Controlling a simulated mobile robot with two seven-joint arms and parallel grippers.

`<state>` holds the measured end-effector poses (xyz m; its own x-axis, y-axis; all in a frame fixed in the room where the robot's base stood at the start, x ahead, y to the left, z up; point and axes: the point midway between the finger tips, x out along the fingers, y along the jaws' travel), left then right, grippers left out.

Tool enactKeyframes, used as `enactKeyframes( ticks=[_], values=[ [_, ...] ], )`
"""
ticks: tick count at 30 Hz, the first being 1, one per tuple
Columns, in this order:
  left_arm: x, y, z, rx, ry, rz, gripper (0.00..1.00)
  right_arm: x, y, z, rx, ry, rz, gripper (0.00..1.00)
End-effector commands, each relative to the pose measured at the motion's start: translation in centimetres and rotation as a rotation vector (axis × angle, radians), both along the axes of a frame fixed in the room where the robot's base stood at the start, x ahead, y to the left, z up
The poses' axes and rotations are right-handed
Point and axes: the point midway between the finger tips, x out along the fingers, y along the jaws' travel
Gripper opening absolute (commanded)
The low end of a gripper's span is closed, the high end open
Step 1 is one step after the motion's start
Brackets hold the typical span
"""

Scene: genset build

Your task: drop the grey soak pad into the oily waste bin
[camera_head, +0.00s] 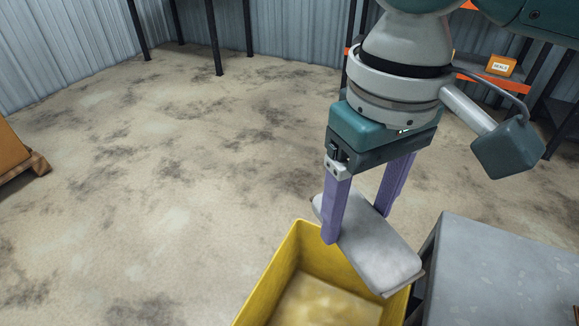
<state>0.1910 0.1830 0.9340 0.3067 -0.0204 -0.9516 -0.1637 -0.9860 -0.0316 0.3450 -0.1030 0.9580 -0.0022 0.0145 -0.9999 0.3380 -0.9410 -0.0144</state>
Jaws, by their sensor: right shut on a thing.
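The grey soak pad (377,251) is a flat, pale grey rectangular slab. My right gripper (358,222) is shut on it, with one purple finger on each side. The pad is tilted and hangs over the right part of the oily waste bin (268,277). The bin is a yellow open-topped box at the bottom of the view. Its inside floor shows, and I see nothing lying in the visible part. The pad hides part of the bin's right and back rim. I cannot tell how high the pad is above the rim. My left gripper is not in view.
A grey metal-topped table or cabinet (500,275) stands close to the bin's right. Orange-beamed shelving with a small orange box (502,64) is at the back right. An orange-brown crate (12,150) is at the left edge. The concrete floor (170,190) between is clear.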

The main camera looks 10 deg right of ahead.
Motion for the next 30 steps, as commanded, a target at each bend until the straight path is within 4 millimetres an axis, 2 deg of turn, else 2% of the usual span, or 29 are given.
enactKeyframes(
  ticks=[1, 3, 7, 10, 17, 30],
  values=[
    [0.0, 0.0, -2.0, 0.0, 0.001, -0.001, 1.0, -0.5, 0.5, -3.3, -0.001, 0.005, 0.027, 0.08],
    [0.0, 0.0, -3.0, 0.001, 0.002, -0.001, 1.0, -1.0, 1.0, -5.7, -0.003, 0.003, 0.061, 0.08],
    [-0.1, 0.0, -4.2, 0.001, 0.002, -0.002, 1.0, -1.7, 1.6, -8.7, -0.009, -0.001, 0.111, 0.08],
    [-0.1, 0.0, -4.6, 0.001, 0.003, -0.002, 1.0, -2.0, 1.8, -9.9, -0.013, -0.003, 0.132, 0.08],
    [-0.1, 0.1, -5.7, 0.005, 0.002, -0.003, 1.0, -2.1, 1.9, -11.1, -0.014, -0.005, 0.145, 0.08],
    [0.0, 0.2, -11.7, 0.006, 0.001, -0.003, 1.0, -2.1, 1.9, -15.7, -0.015, -0.007, 0.145, 0.08]
  ],
)
